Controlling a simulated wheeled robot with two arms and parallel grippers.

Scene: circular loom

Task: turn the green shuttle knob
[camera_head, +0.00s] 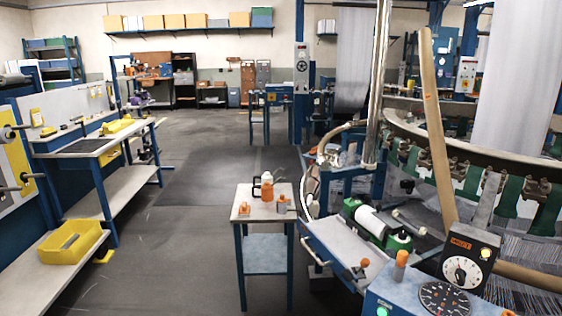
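A green shuttle (399,241) with a white roll between its green ends lies at the loom's near edge, beside a grey sloped tray (345,245). Its other green end (351,206) is at the upper left of the roll. I cannot clearly tell which part of it is the knob. A small metal handle (410,223) sticks out near the shuttle's right end. Neither of my grippers is in view.
A small table (245,210) with an orange bottle (267,190) stands left of the loom. A blue control box (405,300) with dials and a wooden pole (436,130) are at the right. A workbench (90,145) with a yellow bin (70,245) is at left. The floor between is clear.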

